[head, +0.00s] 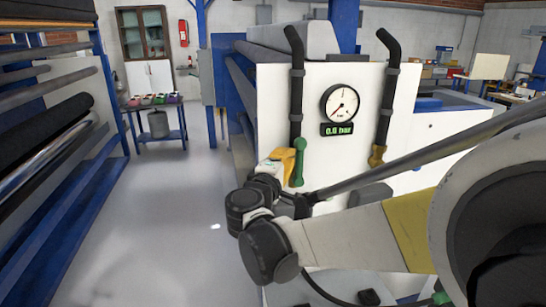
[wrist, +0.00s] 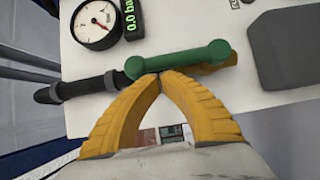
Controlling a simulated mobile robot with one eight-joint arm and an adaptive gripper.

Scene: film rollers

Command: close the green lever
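The green lever (head: 299,161) is at the lower end of the left black pipe (head: 297,90) on the white machine panel. It stands nearly upright, in line with the pipe. In the wrist view the lever (wrist: 178,59) lies across the picture, with a yellow valve part (wrist: 220,66) showing behind it. My gripper's yellow fingers (wrist: 160,76) meet at their tips, with nothing visible between them. The tips are right at the lever's edge, near its left knob; I cannot tell whether they touch. In the head view my gripper (head: 288,156) is just left of the lever.
A round gauge (head: 341,103) above a display reading 0.0 bar (head: 338,129) is on the panel. A dark grey block (wrist: 285,48) sticks out nearby. Open floor (head: 185,210) lies to the left.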

